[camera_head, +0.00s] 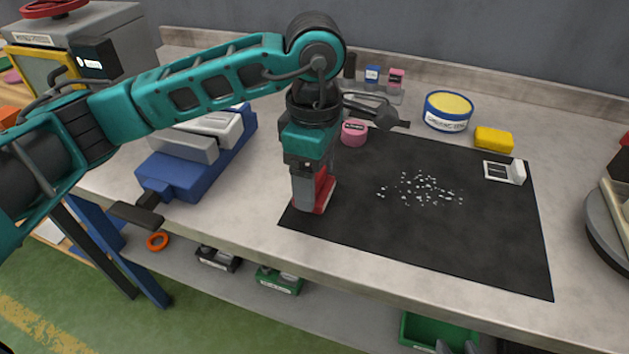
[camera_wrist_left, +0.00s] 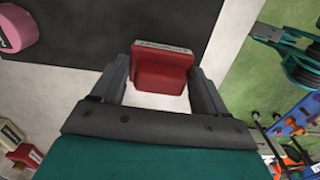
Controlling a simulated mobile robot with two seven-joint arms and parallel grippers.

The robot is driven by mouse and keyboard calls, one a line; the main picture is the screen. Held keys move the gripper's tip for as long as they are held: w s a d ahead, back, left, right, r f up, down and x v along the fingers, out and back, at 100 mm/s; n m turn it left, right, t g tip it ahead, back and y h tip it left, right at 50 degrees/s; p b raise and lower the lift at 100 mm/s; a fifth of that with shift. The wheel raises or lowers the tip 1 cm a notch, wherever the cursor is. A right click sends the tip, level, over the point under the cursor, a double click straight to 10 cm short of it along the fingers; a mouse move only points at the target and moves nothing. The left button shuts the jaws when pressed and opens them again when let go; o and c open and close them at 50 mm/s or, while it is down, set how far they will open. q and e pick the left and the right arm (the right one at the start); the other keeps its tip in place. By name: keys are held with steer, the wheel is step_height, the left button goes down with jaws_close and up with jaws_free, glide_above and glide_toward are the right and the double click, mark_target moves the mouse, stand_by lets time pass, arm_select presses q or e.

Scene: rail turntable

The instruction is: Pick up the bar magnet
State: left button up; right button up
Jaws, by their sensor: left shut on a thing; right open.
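The bar magnet, a red block, shows below my left gripper in the head view (camera_head: 325,192), over the left edge of the black mat (camera_head: 470,250). In the left wrist view the red block (camera_wrist_left: 163,74) with a pale grey end strip lies between the two fingers of my left gripper (camera_wrist_left: 165,80). My left gripper (camera_head: 313,190) points down and is shut on the magnet. The gripper partly covers it, and I cannot tell whether its underside touches the mat.
White bits (camera_head: 425,188) lie scattered on the mat. A pink round tub (camera_head: 354,132) stands behind my gripper. A blue vise-like tool (camera_head: 185,178) is at left. A blue tin (camera_head: 447,112), a yellow block (camera_head: 493,139) and a small white frame (camera_head: 500,171) are at right.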

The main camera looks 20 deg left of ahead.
arm_select(q)
step_height(320, 180, up, 18)
steer(key=p, duration=0.2)
steer(key=shift+r, duration=0.15)
